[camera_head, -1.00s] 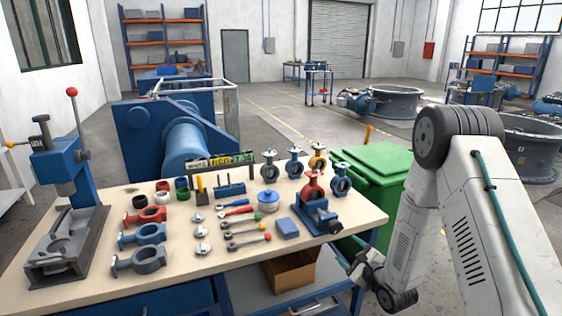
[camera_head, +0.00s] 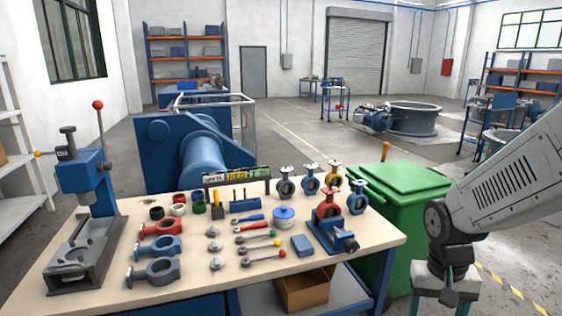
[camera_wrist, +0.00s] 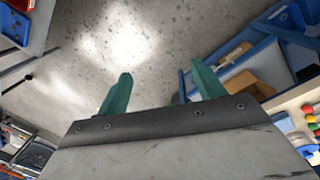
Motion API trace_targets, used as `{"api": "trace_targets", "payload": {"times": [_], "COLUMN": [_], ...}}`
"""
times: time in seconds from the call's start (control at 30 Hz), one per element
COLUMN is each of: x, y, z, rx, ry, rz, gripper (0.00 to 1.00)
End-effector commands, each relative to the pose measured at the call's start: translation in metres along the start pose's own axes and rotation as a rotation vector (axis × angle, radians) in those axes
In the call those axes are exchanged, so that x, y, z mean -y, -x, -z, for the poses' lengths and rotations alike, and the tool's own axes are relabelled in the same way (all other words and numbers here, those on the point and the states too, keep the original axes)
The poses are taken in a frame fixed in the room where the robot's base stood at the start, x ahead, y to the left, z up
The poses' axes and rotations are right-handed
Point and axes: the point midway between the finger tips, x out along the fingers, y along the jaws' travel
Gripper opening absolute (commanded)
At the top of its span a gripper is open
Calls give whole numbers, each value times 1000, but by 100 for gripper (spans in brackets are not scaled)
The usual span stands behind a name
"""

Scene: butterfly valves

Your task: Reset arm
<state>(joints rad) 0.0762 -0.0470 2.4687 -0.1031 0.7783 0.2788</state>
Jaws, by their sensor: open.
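My gripper shows in the wrist view (camera_wrist: 162,95) with its two green fingers spread apart and nothing between them. Bare grey floor lies behind the fingers. In the head view, my arm folds down at the right, beside the green bin, and the gripper end (camera_head: 447,300) is partly cut off by the bottom edge. The gripper is right of the workbench (camera_head: 200,278) and apart from the valve parts on it. A red valve body (camera_head: 327,203) sits in a blue vise (camera_head: 333,238) at the bench's right end.
A green bin (camera_head: 400,185) stands between the bench and my arm. Several valve bodies, handles and rings lie on the bench, with a blue press (camera_head: 85,180) at its left. A cardboard box (camera_head: 303,292) sits on the lower shelf.

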Motion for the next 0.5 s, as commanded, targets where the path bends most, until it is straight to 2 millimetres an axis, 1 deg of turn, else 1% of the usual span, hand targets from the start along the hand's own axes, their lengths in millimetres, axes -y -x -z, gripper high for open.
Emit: {"api": "trace_targets", "payload": {"times": [0.03,0.1,0.3,0.4,0.5], "x": [-2,-5,-10,-12,-12], "y": [18,39,88,107,121], "z": [-17,-42,-105,-128,-139], "rx": [13,44,66,28,-47], "ry": [46,111,245,261,264], "rz": [1,6,38,57,73], "gripper": [68,68,68,68,68]}}
